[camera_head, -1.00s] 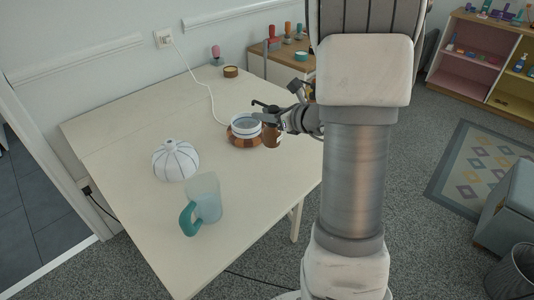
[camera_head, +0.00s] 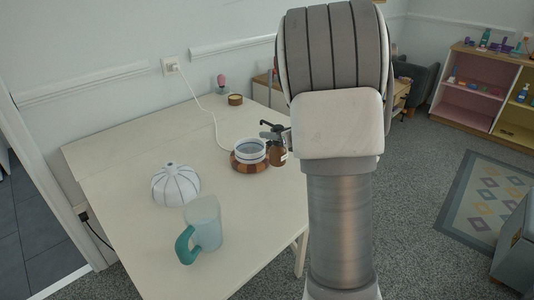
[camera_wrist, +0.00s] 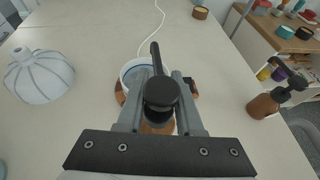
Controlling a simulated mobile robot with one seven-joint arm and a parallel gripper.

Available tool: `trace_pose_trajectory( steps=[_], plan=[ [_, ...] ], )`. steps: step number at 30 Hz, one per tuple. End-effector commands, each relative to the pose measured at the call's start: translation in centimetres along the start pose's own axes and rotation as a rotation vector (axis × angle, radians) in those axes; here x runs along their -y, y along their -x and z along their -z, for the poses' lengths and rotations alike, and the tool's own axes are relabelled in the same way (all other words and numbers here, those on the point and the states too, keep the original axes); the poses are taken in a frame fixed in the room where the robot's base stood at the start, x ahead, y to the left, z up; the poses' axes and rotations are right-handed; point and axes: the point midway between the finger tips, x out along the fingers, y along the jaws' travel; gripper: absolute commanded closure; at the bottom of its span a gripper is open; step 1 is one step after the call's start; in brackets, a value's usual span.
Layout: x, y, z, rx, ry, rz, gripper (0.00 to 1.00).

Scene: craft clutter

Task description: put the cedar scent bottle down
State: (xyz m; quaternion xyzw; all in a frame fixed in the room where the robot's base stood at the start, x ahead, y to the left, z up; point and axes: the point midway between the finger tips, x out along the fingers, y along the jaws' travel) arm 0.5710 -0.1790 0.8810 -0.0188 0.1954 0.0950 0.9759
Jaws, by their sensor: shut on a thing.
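The cedar scent bottle, an amber bottle (camera_head: 279,157) with a black pump top, is upright just right of a striped bowl. My gripper (camera_wrist: 160,96) is shut on it; the wrist view looks down on its black pump head (camera_wrist: 161,91) between the fingers. In the head view my gripper (camera_head: 284,134) is partly hidden behind my arm. I cannot tell whether the bottle's base touches the table. A second amber bottle with a black pump (camera_wrist: 262,106) shows at the right in the wrist view, and I cannot tell what it stands on.
The bowl (camera_head: 250,150) sits on a brown wooden plate (camera_head: 247,168) on the cream table (camera_head: 130,235). A white ribbed dome (camera_head: 176,186) and a teal-handled mug (camera_head: 205,222) stand farther left. A small round box (camera_head: 235,100) and a cable (camera_head: 207,112) lie toward the wall.

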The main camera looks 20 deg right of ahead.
Motion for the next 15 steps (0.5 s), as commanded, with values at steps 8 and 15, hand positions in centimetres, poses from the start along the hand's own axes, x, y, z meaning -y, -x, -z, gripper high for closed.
trace_pose_trajectory(
  steps=[8,15],
  plan=[
    [-1.1,-1.6,0.9,0.001,0.0,0.001,1.0],
    [-1.1,-2.9,4.0,0.0,0.001,0.0,1.0]
  ],
)
